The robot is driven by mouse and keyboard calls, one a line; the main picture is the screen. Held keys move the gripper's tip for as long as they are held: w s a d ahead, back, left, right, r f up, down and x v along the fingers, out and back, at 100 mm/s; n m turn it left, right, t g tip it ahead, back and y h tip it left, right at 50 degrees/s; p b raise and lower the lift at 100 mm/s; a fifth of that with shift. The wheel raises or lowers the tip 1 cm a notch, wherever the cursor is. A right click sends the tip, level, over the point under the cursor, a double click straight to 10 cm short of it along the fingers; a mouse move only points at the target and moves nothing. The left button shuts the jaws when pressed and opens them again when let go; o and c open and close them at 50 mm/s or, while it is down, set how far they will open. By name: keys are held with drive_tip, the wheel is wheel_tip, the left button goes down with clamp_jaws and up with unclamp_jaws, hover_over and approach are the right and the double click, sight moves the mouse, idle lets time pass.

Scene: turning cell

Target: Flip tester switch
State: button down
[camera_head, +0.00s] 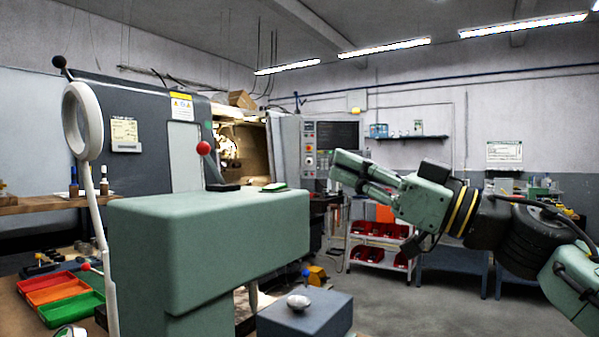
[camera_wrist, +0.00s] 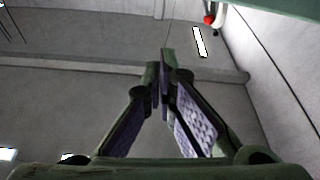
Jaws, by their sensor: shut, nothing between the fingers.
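A large green machine body (camera_head: 210,235), which looks like the tester, fills the front of the head view. A grey block with a silver dome (camera_head: 299,302) sits under its overhang, and a small blue-knobbed lever (camera_head: 305,273) stands beside the block. I cannot make out which part is the switch. My gripper (camera_head: 338,170) is raised in the air right of the green body, pointing left and apart from it. In the wrist view my gripper (camera_wrist: 165,60) is shut and empty, with its fingertips together. A red ball (camera_wrist: 209,19) shows beyond the fingers.
A white ring on a stalk (camera_head: 83,122) and red, orange and green trays (camera_head: 65,293) are at the left. A lathe (camera_head: 165,135) with a control panel (camera_head: 330,145) stands behind. A shelf cart with red bins (camera_head: 380,230) is below my arm. Open air surrounds my gripper.

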wheel_tip(320, 180, up, 4)
drive_tip(key=f+p, duration=0.1)
drive_tip(key=p, duration=0.2)
hover_over(296, 191)
drive_tip(key=s, duration=0.1)
drive_tip(key=shift+s+a+r, duration=0.15)
drive_tip(key=shift+s+r, duration=0.05)
drive_tip(key=shift+r, duration=0.05)
drive_tip(key=f, duration=0.3)
drive_tip(key=shift+w+f+p, duration=0.1)
drive_tip(key=shift+w+p, duration=0.2)
drive_tip(key=shift+p, duration=0.1)
drive_tip(key=shift+f, duration=0.5)
